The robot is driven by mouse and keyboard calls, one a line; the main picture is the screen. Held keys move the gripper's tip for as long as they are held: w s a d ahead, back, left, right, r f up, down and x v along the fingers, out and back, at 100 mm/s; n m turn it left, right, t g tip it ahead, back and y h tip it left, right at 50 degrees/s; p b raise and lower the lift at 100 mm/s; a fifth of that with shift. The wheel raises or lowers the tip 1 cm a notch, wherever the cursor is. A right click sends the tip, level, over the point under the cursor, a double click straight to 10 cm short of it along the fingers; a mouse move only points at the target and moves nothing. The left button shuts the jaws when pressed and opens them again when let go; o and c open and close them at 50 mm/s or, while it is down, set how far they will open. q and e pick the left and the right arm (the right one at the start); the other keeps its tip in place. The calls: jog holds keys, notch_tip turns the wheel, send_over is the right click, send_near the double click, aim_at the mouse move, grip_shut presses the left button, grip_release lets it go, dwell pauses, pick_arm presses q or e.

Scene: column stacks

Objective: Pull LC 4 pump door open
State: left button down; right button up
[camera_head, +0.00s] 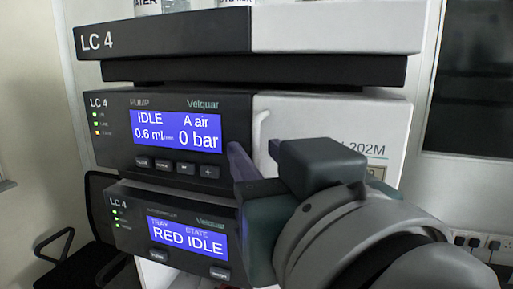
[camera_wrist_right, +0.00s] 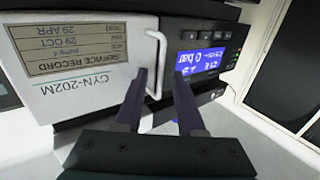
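The LC 4 pump module shows a dark front with a lit screen (camera_head: 178,131) reading IDLE and 0 bar. Its white door (camera_head: 330,107) is to the right of the screen and looks shut; it also shows upside down in the right wrist view (camera_wrist_right: 90,90). A white bar handle (camera_head: 260,135) stands on the door's edge nearest the screen, and shows in the wrist view (camera_wrist_right: 155,65). My right gripper (camera_head: 256,160) is open in front of the door. In the wrist view its fingers (camera_wrist_right: 160,80) are either side of the handle's line; contact is unclear. My left gripper is out of view.
Another LC 4 module with a lit screen (camera_head: 188,238) reading RED IDLE sits below the pump. A shelf-like module (camera_head: 165,35) and bottles sit above. A dark chair (camera_head: 75,255) is at the lower left. Wall sockets (camera_head: 480,243) are at the right.

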jog(key=shift+c, duration=0.4)
grip_shut()
dwell(0.9)
